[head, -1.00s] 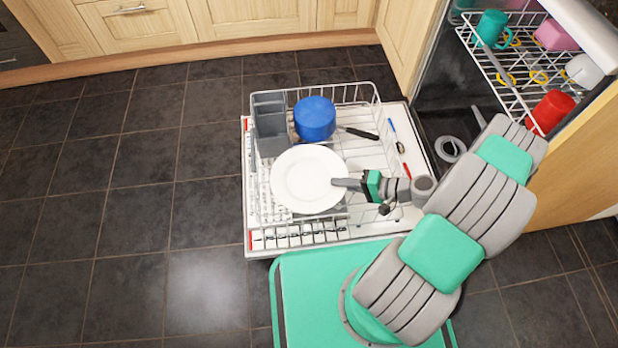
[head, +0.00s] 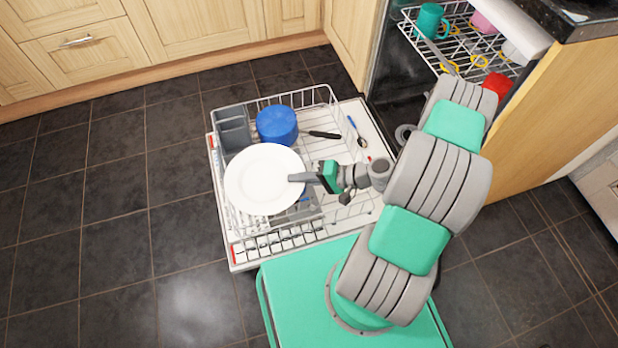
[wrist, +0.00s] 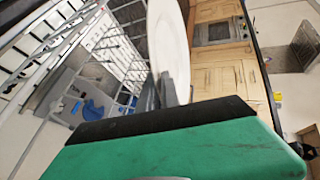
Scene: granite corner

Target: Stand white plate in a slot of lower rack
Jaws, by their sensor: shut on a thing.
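The white plate (head: 262,180) is held by its right edge in my gripper (head: 305,178), above the lower rack (head: 328,100). In the head view its round face is turned up toward the camera. In the wrist view the plate (wrist: 170,40) shows nearly edge-on, and the gripper fingers (wrist: 170,92) are closed on its rim. The lower rack is a white wire basket pulled out over the open dishwasher door. The plate hides part of the rack's left middle, so I cannot tell whether it touches the wires.
A blue bowl (head: 277,125) and a grey cutlery basket (head: 234,130) stand in the rack's back left. A dark-handled utensil (head: 322,134) lies right of the bowl. The upper rack (head: 450,45) holds a teal mug (head: 431,20) and a red item (head: 497,85). Dark floor at left is clear.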

